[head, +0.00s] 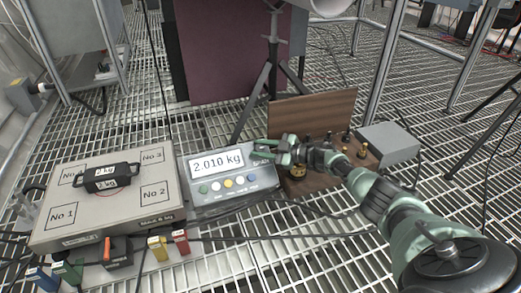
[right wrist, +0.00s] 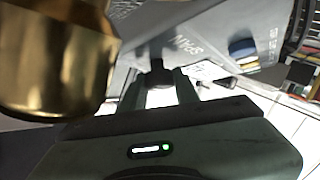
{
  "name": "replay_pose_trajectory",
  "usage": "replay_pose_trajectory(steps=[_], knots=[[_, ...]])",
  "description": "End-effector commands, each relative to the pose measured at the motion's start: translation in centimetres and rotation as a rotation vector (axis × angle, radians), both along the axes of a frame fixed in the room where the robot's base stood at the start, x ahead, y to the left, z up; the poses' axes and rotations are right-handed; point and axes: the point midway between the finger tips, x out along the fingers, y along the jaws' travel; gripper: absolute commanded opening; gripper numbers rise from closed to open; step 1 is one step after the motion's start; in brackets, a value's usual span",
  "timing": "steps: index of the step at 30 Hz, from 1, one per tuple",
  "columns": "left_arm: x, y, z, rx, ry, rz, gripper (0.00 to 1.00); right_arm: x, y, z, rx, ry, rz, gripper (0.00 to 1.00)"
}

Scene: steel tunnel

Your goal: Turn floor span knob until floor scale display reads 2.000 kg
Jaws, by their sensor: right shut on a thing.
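The floor scale display (head: 217,162) on the grey indicator box reads 2.010 kg. My right gripper (head: 266,152) is at the right end of that box. In the right wrist view, the fingers of my right gripper (right wrist: 159,88) are shut on the small dark floor span knob (right wrist: 157,74), beside the printed word SPAN. The knob is mostly hidden by my gripper in the head view. A black 2 kg weight (head: 106,178) rests on the scale platform (head: 118,207). My left gripper is not in view.
A wooden board (head: 315,120) and base with brass terminals stand right of the indicator, under my right arm. A large blurred brass part (right wrist: 55,60) is close beside my right gripper. A grey box (head: 389,142) sits further right. Cables cross the grating floor.

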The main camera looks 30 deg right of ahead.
Motion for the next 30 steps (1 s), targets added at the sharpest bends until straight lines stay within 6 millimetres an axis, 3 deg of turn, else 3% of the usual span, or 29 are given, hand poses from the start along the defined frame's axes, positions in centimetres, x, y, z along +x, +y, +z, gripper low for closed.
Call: replay_pose_trajectory(steps=[4,5,7,19,30], knots=[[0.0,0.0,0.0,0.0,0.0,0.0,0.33,0.0,0.0,0.0,-0.001,0.001,0.0,0.0],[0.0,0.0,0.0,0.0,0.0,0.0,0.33,0.0,0.0,0.0,-0.001,0.001,0.0,0.33],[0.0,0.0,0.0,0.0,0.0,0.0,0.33,0.0,0.0,0.0,0.0,0.0,0.0,0.52],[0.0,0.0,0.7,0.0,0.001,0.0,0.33,-0.5,-0.3,0.3,0.001,0.002,-0.001,0.52],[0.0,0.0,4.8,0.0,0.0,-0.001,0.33,-5.5,-3.3,1.6,0.001,0.002,-0.001,0.52]])
